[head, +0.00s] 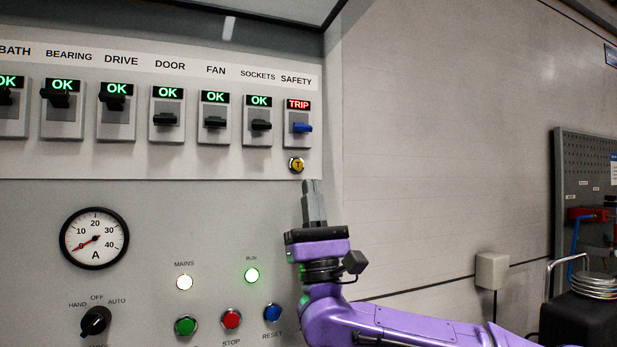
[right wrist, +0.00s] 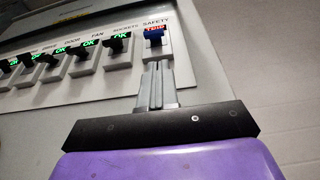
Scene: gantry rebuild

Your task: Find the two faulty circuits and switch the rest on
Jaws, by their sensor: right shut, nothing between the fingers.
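A row of breakers runs across the panel. BEARING (head: 57,98) and DRIVE (head: 114,96) show green OK with black levers up. DOOR (head: 167,119), FAN (head: 215,122) and SOCKETS (head: 261,125) show green OK with levers lower down. BATH is cut by the left edge and shows OK. SAFETY (head: 299,104) shows red TRIP, with a blue lever (head: 303,128); it also shows in the right wrist view (right wrist: 155,40). A yellow T button (head: 296,165) sits below SAFETY. My right gripper (head: 312,184) is shut and empty, just below that button, pointing up. My left gripper is out of view.
Below the breakers are an ammeter (head: 94,238) near zero, a HAND/OFF/AUTO knob (head: 96,321), lit MAINS (head: 184,282) and RUN (head: 251,275) lamps, and green, red STOP (head: 231,319) and blue RESET (head: 272,313) buttons. A pegboard (head: 585,160) stands far right.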

